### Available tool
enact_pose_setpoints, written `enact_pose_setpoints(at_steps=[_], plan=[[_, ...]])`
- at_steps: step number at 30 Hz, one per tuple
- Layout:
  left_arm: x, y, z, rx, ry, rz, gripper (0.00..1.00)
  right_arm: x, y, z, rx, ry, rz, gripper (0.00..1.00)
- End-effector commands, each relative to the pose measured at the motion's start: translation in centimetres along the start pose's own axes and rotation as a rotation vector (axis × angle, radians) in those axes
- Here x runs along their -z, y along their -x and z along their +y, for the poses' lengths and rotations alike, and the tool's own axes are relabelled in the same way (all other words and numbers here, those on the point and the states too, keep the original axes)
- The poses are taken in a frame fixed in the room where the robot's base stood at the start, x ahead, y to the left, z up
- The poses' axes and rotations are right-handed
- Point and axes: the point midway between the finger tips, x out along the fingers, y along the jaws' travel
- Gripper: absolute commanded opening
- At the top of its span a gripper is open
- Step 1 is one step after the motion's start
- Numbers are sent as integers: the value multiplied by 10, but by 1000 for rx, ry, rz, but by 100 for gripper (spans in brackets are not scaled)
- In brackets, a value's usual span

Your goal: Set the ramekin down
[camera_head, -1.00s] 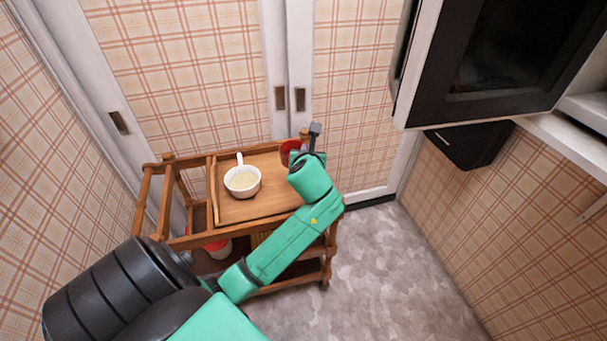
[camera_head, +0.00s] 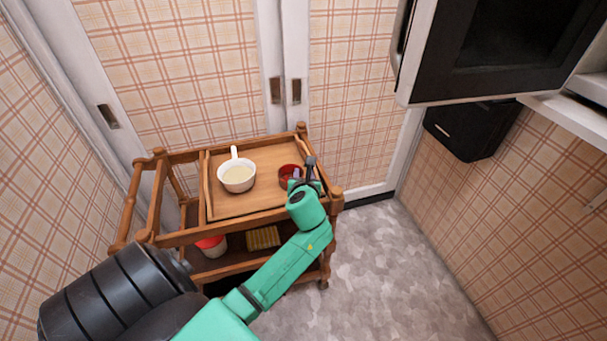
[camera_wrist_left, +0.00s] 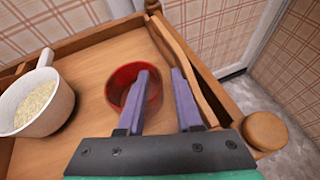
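The red ramekin (camera_head: 288,175) rests on the right part of the wooden tray (camera_head: 262,202) on top of the cart. In the left wrist view the ramekin (camera_wrist_left: 124,78) looks upright and empty. My left gripper (camera_head: 304,180) is at its right side. In the left wrist view its two purple fingers (camera_wrist_left: 160,82) are apart, one over the inside of the ramekin and the other outside its right wall, with gaps showing beside the wall. Part of the ramekin is hidden behind the left finger. My right gripper is not in view.
A white handled bowl (camera_head: 237,178) with pale contents stands left of the ramekin; it shows in the left wrist view (camera_wrist_left: 40,103) too. The cart (camera_head: 157,235) has raised wooden rails and posts. A red and white container (camera_head: 212,246) sits on its lower shelf. A black appliance hangs upper right.

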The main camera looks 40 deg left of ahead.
Motion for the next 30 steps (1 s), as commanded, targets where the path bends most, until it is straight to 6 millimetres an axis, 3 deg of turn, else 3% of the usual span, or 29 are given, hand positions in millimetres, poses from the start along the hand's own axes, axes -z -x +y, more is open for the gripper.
enact_pose_setpoints(at_steps=[8,11,18,24,30], plan=[[-2,1,0,0,1,-1,34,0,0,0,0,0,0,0],[-2,10,0,1,-1,0,34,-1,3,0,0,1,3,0],[-4,63,0,2,0,2,34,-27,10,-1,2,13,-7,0],[-2,109,0,0,0,1,34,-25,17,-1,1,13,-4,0],[-2,121,0,-1,1,-1,34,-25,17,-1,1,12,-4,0]])
